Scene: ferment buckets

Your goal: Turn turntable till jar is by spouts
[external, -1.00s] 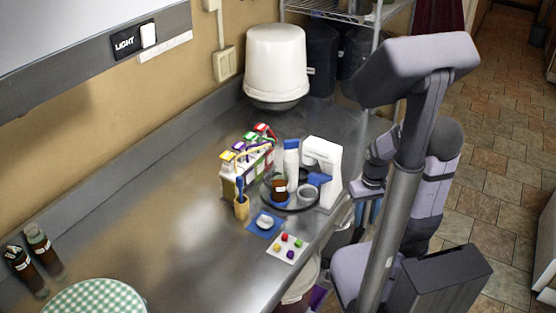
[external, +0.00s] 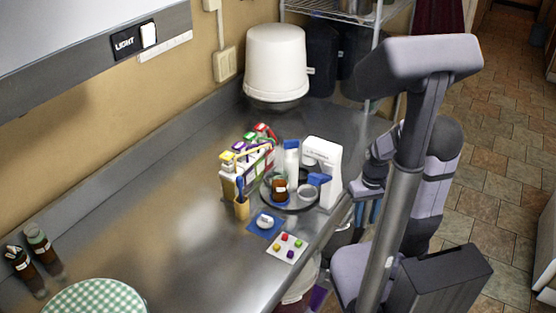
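The turntable (external: 290,207) is a dark round disc near the counter's front edge. A brown jar (external: 279,190) with a pale label stands on its left part, on the side toward a row of cartons with yellow, purple, green and red tops (external: 243,150). The spouts are too small to make out clearly. A grey round dish (external: 306,191) and a white bottle with a blue cap (external: 291,158) are also at the turntable. My gripper (external: 362,190) is at the right, beyond a white appliance and apart from the jar.
The white appliance (external: 324,158) stands at the turntable's right, between it and my arm. A wooden cup (external: 242,209), a blue mat (external: 264,224) and a white card with coloured dots (external: 287,247) lie in front. The counter's left middle is clear.

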